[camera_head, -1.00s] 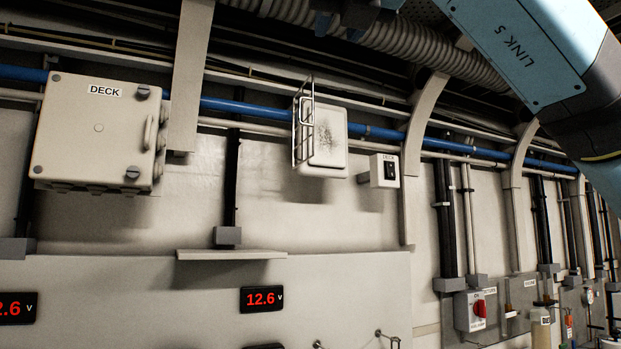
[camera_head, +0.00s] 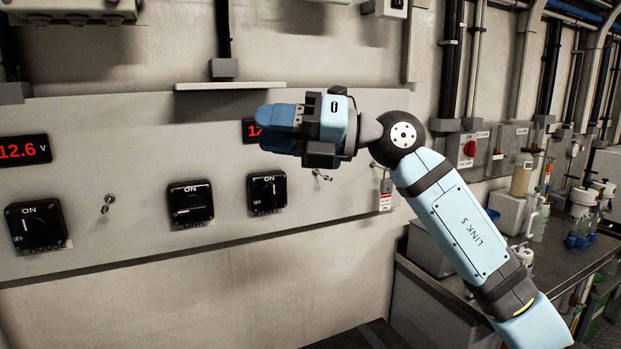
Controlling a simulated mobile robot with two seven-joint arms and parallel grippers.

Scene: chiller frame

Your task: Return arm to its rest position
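My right arm comes in from the lower right and reaches up and left across the switch panel (camera_head: 120,130). My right gripper (camera_head: 268,128) is at its end, pointing left in front of the panel and partly covering a red voltage display (camera_head: 250,131). Its blue fingers show nearly side-on, so I cannot tell whether they are open or shut. I see no object held at the fingertips. My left gripper is not in view.
Black rotary switches (camera_head: 190,203) sit on the panel, one (camera_head: 267,192) just below my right gripper. A small shelf (camera_head: 230,86) juts out above. At the right, a bench (camera_head: 560,260) carries bottles and containers.

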